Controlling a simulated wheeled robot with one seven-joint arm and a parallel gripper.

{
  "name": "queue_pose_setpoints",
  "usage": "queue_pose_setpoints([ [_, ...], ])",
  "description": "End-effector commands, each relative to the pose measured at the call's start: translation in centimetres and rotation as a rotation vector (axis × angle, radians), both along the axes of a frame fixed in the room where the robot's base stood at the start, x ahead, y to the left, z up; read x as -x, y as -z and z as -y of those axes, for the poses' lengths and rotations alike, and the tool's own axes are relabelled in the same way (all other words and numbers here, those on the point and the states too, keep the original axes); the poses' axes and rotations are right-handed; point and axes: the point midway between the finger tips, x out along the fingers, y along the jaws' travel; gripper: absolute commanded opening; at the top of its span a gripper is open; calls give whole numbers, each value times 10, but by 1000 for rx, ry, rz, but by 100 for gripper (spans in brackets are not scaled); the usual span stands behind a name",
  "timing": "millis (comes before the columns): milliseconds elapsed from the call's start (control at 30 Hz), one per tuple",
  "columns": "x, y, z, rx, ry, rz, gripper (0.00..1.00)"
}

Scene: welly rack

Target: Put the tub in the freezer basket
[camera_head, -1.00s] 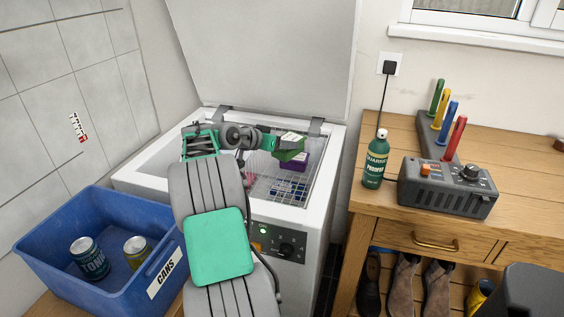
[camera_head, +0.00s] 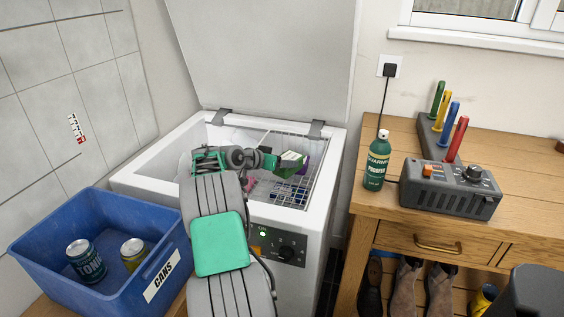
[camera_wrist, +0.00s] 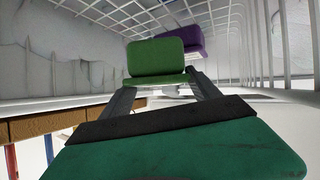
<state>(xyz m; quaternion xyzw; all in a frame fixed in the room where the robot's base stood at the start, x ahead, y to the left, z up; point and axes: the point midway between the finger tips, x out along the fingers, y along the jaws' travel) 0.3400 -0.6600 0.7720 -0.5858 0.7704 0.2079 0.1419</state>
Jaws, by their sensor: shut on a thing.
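The green tub (camera_head: 285,173), with a pale top, is at the end of my arm over the open freezer (camera_head: 333,166). My gripper (camera_head: 277,162) is shut on it. In the wrist view the tub (camera_wrist: 156,60) sits at the tips of my gripper's fingers (camera_wrist: 160,84). The wire freezer basket (camera_head: 318,182) is at the right side of the freezer. In the head view the tub overlaps the basket area; its exact height above the basket floor is unclear.
A purple item (camera_head: 304,162) is in the basket beside the tub, and several small items lie low in it. The lid (camera_head: 270,55) stands open. A blue cans crate (camera_head: 75,215) is at left; a wooden bench (camera_head: 400,225) is at right.

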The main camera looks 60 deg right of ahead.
Motion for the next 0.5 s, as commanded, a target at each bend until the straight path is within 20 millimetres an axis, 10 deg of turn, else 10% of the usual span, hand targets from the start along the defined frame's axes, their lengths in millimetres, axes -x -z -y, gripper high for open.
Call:
queue_pose_setpoints([
  [167, 0, 4, 0, 3, 0, 1, 1],
  [200, 0, 5, 0, 0, 0, 0, 73],
  [500, 0, 5, 0, 0, 0, 0, 93],
])
